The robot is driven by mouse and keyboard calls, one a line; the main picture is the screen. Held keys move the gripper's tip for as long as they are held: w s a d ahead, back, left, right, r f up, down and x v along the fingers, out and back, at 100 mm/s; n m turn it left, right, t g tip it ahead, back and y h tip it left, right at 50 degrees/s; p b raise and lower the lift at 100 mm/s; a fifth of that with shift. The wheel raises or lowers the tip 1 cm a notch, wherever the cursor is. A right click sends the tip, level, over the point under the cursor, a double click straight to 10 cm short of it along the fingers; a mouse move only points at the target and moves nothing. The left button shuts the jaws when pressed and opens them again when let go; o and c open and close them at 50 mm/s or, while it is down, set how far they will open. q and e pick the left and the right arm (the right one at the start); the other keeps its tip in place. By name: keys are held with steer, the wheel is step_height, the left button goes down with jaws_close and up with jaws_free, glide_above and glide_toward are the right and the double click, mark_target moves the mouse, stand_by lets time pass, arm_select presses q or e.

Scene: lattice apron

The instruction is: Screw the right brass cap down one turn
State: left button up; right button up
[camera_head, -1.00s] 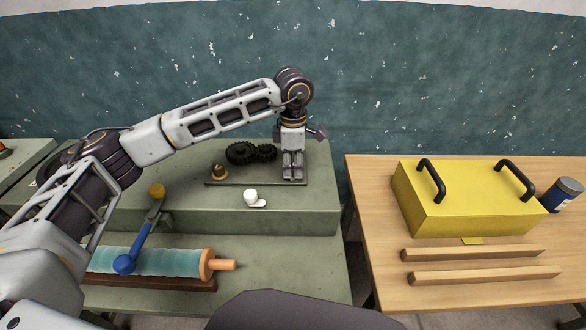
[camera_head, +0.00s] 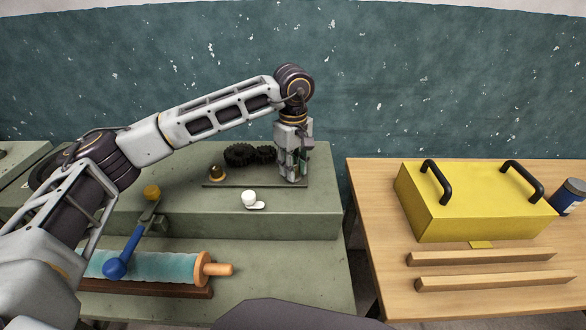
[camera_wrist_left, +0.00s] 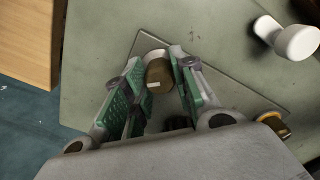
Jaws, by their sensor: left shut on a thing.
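The right brass cap (camera_wrist_left: 159,76) shows in the left wrist view as a short brown-gold cylinder with a pale mark, between my left gripper's green-padded fingers. My left gripper (camera_head: 293,181) points down at the right end of the dark plate (camera_head: 240,186) and is shut on this cap. In the head view the fingers hide the cap. The left brass cap (camera_head: 217,173) stands on the left end of the same plate, apart from the gripper; it also shows in the left wrist view (camera_wrist_left: 277,127). My right gripper is not in view.
A white knob (camera_head: 249,198) stands in front. A blue lever (camera_head: 130,250) and a teal roller (camera_head: 165,266) are lower left. A yellow box (camera_head: 475,205) and wooden bars (camera_head: 490,257) lie on the right table.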

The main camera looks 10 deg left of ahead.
arm_select(q)
steer(key=m+b, duration=0.1)
steer(key=m, duration=0.3)
steer(key=shift+m, duration=0.3)
steer(key=m, duration=0.3)
steer(key=shift+r+b, duration=0.1)
steer(key=shift+b, duration=0.2)
steer(key=m, duration=0.6)
steer(key=shift+b, duration=0.35)
steer(key=m, duration=0.3)
steer(key=shift+m, duration=1.5)
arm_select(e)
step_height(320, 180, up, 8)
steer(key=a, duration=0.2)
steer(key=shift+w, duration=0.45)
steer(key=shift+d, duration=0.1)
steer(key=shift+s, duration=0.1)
